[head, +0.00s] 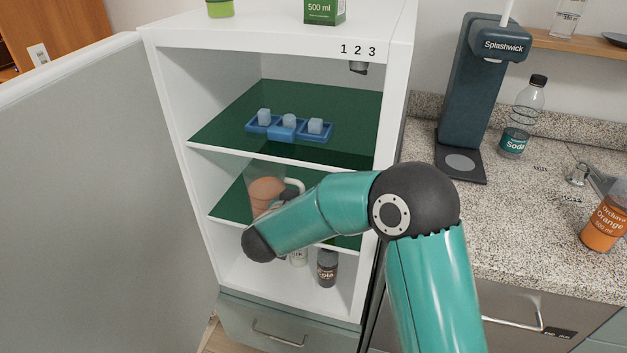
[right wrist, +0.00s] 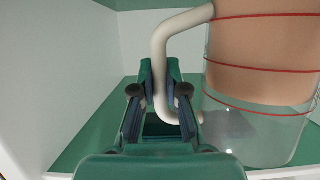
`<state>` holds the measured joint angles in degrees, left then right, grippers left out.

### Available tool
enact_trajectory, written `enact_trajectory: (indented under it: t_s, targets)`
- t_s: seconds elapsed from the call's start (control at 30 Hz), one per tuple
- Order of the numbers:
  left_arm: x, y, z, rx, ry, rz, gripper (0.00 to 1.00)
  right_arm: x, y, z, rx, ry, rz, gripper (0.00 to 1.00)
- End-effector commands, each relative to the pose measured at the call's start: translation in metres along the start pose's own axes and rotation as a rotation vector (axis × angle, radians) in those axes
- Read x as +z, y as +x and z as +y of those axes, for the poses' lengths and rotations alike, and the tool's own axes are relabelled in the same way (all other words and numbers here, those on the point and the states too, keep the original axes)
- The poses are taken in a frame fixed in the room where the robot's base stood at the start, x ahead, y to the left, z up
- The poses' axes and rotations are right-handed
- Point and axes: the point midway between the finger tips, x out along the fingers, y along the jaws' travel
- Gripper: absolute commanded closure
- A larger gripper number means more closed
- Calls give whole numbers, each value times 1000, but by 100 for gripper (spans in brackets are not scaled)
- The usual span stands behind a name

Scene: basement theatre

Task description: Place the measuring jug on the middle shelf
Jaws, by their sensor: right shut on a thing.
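The measuring jug (head: 265,190) is clear with red lines, a white handle and an orange-brown content. It is inside the open fridge, upright, over the green middle shelf (head: 226,205). In the right wrist view the jug (right wrist: 262,60) stands to the right, its base close to the green shelf surface; I cannot tell if it touches. My right gripper (right wrist: 160,95) is shut on the jug's white handle. In the head view my forearm hides the jug's lower part and most of the gripper. My left gripper is not in view.
A blue ice tray (head: 282,133) with pale cubes sits on the shelf above. Bottles, including a dark cola bottle (head: 327,268), stand on the fridge floor. The open fridge door (head: 90,190) is at left. A drink machine (head: 470,100) stands on the right counter.

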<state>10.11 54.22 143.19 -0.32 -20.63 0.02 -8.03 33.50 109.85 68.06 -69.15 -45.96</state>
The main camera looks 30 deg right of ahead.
Motion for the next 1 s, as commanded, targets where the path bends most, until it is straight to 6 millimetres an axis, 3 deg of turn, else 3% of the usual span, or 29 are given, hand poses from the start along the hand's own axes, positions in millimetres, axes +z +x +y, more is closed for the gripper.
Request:
enact_trajectory:
  t_s: [0.2, 0.43, 0.7, 1.0]
  targets:
    - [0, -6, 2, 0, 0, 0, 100, -22, 51, -4, -2, 5, 5, 100]
    - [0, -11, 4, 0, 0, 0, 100, -38, 95, -6, -6, 3, 5, 100]
    - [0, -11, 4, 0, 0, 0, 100, -42, 113, -7, -8, 0, 5, 100]
    - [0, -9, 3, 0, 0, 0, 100, -12, 123, -7, -9, -1, 4, 100]
